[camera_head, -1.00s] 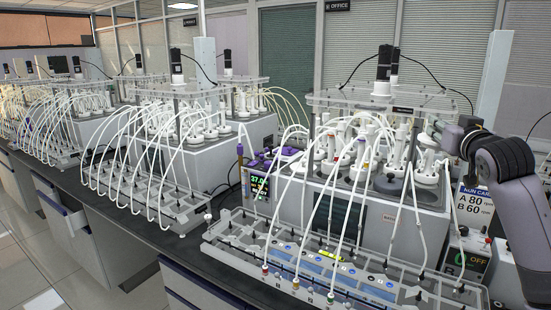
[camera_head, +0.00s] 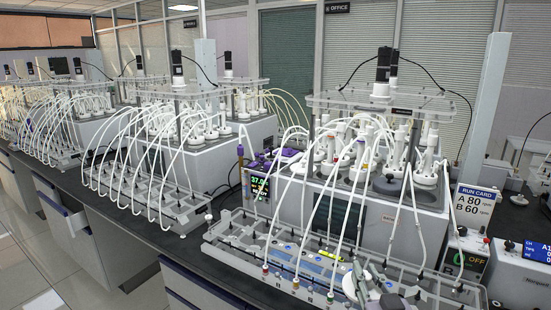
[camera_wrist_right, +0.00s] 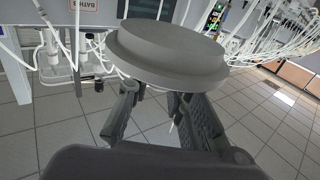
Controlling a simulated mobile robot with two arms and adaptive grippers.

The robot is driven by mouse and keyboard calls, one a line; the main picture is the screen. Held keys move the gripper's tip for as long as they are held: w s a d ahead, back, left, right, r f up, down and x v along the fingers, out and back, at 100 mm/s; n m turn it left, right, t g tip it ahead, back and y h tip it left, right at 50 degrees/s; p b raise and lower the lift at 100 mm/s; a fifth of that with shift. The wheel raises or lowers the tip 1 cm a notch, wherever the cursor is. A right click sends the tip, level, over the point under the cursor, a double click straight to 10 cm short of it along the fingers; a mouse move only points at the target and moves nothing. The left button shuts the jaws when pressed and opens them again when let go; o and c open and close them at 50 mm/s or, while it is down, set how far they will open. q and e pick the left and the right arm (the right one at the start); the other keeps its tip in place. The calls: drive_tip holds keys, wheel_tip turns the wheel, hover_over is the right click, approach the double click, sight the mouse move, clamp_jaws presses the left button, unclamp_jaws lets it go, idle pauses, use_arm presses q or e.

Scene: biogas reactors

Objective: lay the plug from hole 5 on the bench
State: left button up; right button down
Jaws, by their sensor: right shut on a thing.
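A round grey plug (camera_wrist_right: 165,50) with a wide rim fills the upper middle of the right wrist view. My right gripper (camera_wrist_right: 152,98) is shut on it; the plug hides the contact. In the head view, part of my right gripper (camera_head: 368,288) shows at the bottom edge, in front of the tube rack. Another grey disc with a knob (camera_head: 388,186) sits at the front of the water bath's top (camera_head: 415,197). The bench (camera_head: 135,224) is black. No hole numbers are readable, so I cannot tell hole 5. My left gripper is not in view.
The bath's top holds several white-capped bottles with looping white tubes. A long rack (camera_head: 225,250) stands in front of the bath. A run card (camera_head: 472,207) and a box with a blue display (camera_head: 535,250) stand at the right. More baths line the bench at the left.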

drive_tip(key=s+f, duration=0.3)
drive_tip(key=s, duration=0.7)
drive_tip(key=s+f+m+h, duration=0.1)
drive_tip(key=s+f, duration=0.2)
drive_tip(key=s, duration=0.7)
drive_tip(key=shift+a+f+h, duration=0.2)
drive_tip(key=shift+a+h, duration=0.1)
drive_tip(key=shift+s, duration=0.1)
